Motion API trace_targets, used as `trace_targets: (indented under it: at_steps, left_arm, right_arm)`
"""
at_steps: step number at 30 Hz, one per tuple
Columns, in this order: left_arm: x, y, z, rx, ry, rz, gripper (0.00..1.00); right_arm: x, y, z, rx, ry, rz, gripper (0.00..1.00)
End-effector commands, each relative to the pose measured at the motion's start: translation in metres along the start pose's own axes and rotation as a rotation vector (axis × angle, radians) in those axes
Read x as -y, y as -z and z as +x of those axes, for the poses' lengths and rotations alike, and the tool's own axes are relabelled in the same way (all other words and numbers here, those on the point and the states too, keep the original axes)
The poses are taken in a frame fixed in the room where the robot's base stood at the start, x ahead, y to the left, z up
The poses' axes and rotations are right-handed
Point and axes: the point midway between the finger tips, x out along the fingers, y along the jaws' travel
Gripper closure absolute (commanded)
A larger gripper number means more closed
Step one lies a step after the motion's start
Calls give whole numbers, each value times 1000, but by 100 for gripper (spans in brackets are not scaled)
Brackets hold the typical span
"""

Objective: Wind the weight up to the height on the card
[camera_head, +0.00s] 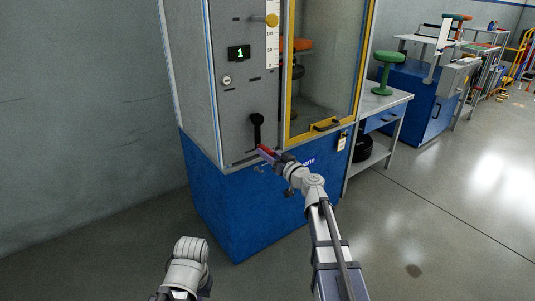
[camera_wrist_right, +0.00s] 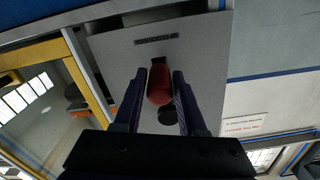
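The winding crank is a black arm (camera_head: 256,130) on the grey front panel, with a red handle (camera_head: 266,151) at its lower end. My right gripper (camera_head: 270,154) is at that handle. In the right wrist view the red handle (camera_wrist_right: 160,85) lies between the two fingers, which look closed on its sides. A white scale strip (camera_head: 272,48) runs up the panel beside a yellow knob (camera_head: 271,20). Behind the window are an orange part (camera_head: 301,44) and a dark round part (camera_head: 297,71), partly hidden. A small pale card (camera_head: 342,140) hangs right of the window; its writing is unreadable. My left gripper is out of view.
A display (camera_head: 239,53) on the panel reads 1. The yellow-framed window door (camera_head: 327,125) is closed. The floor (camera_head: 430,235) at the front right is clear.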

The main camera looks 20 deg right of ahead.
Motion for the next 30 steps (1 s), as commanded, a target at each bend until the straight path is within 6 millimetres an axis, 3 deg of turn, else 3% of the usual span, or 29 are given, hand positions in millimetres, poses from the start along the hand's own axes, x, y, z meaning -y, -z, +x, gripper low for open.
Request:
trace_targets:
  at_steps: [1,10,30]
  left_arm:
    - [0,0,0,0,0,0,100]
    - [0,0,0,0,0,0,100]
    - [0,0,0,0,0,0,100]
  right_arm:
    - [0,0,0,0,0,0,66]
    - [0,0,0,0,0,0,100]
    - [0,0,0,0,0,-1,100]
